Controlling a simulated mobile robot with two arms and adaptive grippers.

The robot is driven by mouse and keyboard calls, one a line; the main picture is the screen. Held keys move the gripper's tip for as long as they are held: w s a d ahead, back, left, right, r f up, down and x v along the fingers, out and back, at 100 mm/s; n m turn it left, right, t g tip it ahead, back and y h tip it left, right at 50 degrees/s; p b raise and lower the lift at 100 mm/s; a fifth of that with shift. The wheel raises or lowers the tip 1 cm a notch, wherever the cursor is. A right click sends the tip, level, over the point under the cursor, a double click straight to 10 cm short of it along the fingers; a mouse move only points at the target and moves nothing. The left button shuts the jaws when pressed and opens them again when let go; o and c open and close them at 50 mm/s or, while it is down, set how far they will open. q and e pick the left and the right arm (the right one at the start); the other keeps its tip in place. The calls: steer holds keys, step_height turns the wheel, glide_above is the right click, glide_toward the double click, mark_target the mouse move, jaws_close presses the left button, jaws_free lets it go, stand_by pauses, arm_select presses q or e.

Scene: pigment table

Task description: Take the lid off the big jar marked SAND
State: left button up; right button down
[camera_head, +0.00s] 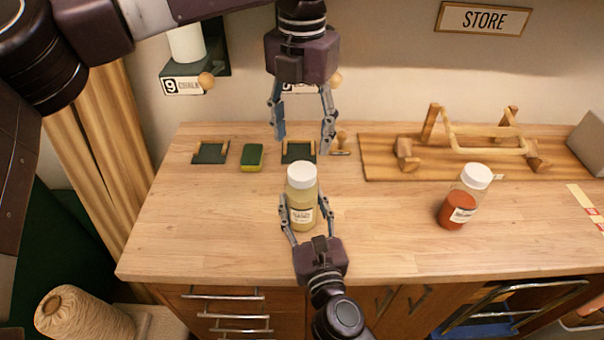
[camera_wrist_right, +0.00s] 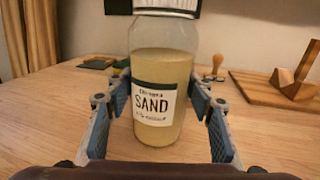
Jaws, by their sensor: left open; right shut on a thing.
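The big jar marked SAND (camera_head: 302,200) stands upright on the table, filled with pale yellow sand, its white lid (camera_head: 302,175) on. Its SAND label also shows in the right wrist view (camera_wrist_right: 153,105), where the lid is cut off by the top edge. My right gripper (camera_head: 306,213) comes from the front edge and is shut on the jar's body, one finger on each side. My left gripper (camera_head: 303,143) hangs from above, open and empty, fingers pointing down. In the head view its fingertips appear just above the lid; the exact height gap is hard to tell.
A second white-lidded jar with red contents (camera_head: 460,200) stands to the right. A wooden board with a rack (camera_head: 470,145) lies at the back right. A green-and-yellow sponge (camera_head: 252,157) and dark trays (camera_head: 212,152) are at the back. The table's left front is clear.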

mark_target(302, 170)
arm_select(q)
steer(key=m, duration=0.4)
steer(key=shift+d+m, duration=0.1)
steer(key=shift+m, duration=0.2)
steer(key=m, duration=1.2)
steer(key=shift+s, duration=0.1)
steer(key=m, duration=0.5)
steer(key=shift+m, duration=0.3)
steer(key=m, duration=0.3)
steer(key=shift+m, duration=0.3)
steer(key=m, duration=0.9)
steer(key=shift+f+m, duration=0.3)
steer(key=shift+f, duration=3.7)
